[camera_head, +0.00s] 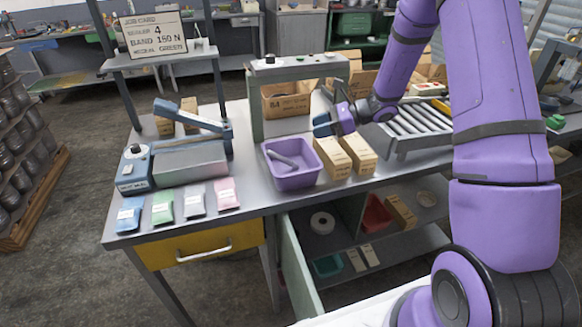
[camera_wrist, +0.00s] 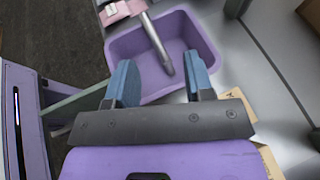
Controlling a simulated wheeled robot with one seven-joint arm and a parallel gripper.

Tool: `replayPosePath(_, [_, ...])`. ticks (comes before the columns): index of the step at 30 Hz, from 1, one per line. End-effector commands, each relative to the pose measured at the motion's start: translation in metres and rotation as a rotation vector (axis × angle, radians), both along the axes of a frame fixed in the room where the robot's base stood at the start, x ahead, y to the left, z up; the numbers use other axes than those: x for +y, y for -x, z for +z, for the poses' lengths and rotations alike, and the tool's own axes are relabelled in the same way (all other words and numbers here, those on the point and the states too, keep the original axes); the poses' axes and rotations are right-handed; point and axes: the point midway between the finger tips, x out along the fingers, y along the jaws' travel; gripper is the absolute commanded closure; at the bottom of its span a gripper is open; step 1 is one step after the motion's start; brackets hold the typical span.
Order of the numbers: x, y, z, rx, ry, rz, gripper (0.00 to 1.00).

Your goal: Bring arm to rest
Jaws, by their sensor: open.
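My arm is purple and reaches in from the right in the head view. My gripper (camera_head: 324,124) is above the table, just over the right back side of a purple tub (camera_head: 292,180). In the wrist view my gripper (camera_wrist: 160,85) shows two blue fingers spread wide apart with nothing between them. The purple tub (camera_wrist: 122,45) lies beyond the fingertips.
Two cardboard boxes (camera_head: 358,152) stand right of the tub. A roller conveyor (camera_head: 415,120) is behind them. A blue heat sealer (camera_head: 135,168) and several coloured packets (camera_head: 163,207) are at the left. An open-fronted shelf (camera_head: 340,240) is below the table.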

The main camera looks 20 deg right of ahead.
Motion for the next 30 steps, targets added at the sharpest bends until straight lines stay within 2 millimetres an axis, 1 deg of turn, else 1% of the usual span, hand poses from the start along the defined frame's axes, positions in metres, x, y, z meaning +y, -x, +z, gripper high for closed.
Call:
replayPosePath(1, [-0.005,0.001,0.002,-0.001,0.0,-0.002,0.52])
replayPosePath(6, [-0.012,0.004,0.005,-0.001,0.0,0.0,0.52])
replayPosePath(16, [-0.012,0.004,0.006,-0.001,0.0,0.0,0.52])
replayPosePath(19, [-0.01,0.006,0.01,-0.01,0.01,0.013,0.52])
replayPosePath(20, [-0.009,0.008,0.013,-0.016,0.016,0.021,0.52])
replayPosePath(23, [-0.001,0.017,0.031,-0.054,0.056,0.076,0.52])
replayPosePath(26, [0.008,0.034,0.057,-0.114,0.123,0.162,0.52])
replayPosePath(30, [0.022,0.064,0.093,-0.209,0.23,0.296,0.52])
